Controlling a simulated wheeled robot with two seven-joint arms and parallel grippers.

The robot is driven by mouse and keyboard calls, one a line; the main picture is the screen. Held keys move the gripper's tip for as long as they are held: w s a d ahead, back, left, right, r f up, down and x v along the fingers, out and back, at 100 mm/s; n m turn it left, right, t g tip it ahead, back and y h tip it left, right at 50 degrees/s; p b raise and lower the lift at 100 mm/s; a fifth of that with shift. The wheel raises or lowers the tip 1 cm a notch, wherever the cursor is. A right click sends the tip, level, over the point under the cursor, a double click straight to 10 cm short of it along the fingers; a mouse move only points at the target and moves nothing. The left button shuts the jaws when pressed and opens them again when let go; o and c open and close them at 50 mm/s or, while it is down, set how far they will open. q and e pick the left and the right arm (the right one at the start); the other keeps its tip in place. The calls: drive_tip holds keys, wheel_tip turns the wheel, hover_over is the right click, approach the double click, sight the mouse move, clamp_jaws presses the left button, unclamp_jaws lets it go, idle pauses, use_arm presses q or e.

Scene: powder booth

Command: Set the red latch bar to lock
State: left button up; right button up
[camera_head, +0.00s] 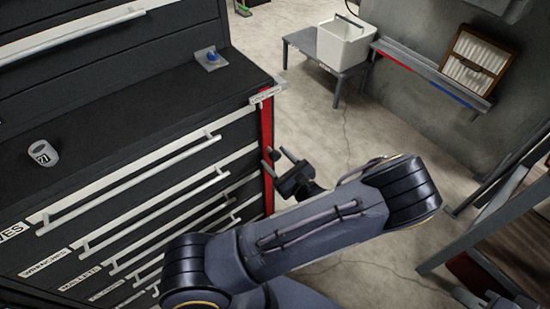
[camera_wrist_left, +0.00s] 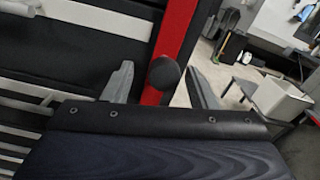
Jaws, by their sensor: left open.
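The red latch bar (camera_head: 266,130) runs vertically down the right front edge of the black tool cabinet. A round black knob (camera_head: 274,154) stands out from it. In the left wrist view the red bar (camera_wrist_left: 178,38) rises behind the knob (camera_wrist_left: 164,73). My left gripper (camera_head: 284,160) is open beside the bar. In its wrist view the knob appears between the two fingers (camera_wrist_left: 160,85), nearer the left one; I cannot tell whether they touch it. A small pale label (camera_head: 265,95) sits at the bar's top; its text is too small to read. My right gripper (camera_head: 488,300) seems partly visible at lower right.
The cabinet's drawers have long pale handles (camera_head: 135,185) left of the bar. A mug (camera_head: 43,153) and a small blue-knobbed fixture (camera_head: 210,58) stand on its top. A white bin (camera_head: 344,42) sits on a grey table behind. Open floor (camera_head: 320,125) lies right of the cabinet.

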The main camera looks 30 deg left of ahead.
use_arm(q)
drive_tip(key=v, duration=0.7)
drive_tip(key=shift+a, duration=0.15)
drive_tip(key=s+a+r+n+g+h+p, duration=0.3)
drive_tip(key=s+r+n+g+h, duration=0.4)
drive_tip(key=s+n+g+h, duration=0.4)
drive_tip(key=s+d+r+n+t+h+p, duration=0.1)
drive_tip(key=s+r+n+t+h, duration=0.2)
drive_tip(key=r, duration=0.5)
drive_tip(key=s+d+r+n+t+h+p, duration=0.2)
drive_tip(key=s+r+n+t+h, duration=0.1)
drive_tip(key=r+n+t+h, duration=0.3)
wheel_tip(320, 180, up, 2)
drive_tip(key=shift+r+n+t, duration=0.15)
drive_tip(key=shift+n+t, duration=0.25)
drive_tip(key=shift+n, duration=0.6)
